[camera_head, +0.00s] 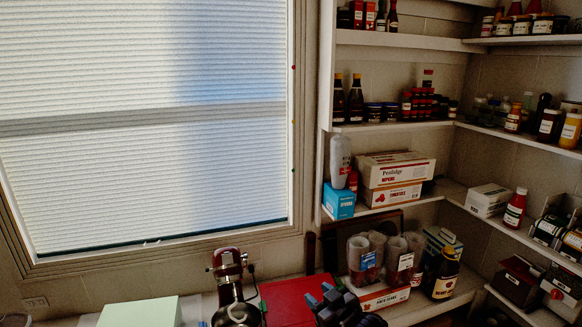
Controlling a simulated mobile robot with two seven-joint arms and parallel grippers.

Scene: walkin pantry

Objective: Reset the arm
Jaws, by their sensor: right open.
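My right gripper (322,298) shows at the bottom centre of the head view, with its blue-grey fingertips apart and nothing seen between them. Its dark body runs down and right to the bottom edge. It appears in front of a red flat item (288,297) on the counter and left of a white and red carton (384,297). I cannot tell whether it touches either. My left gripper cannot be made out.
A stand mixer (229,268) and a pale green box (140,312) stand on the counter to the left. Shelves with clear containers (365,258), a dark bottle (442,277), cartons (395,170) and jars fill the right. A shuttered window (150,120) is behind.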

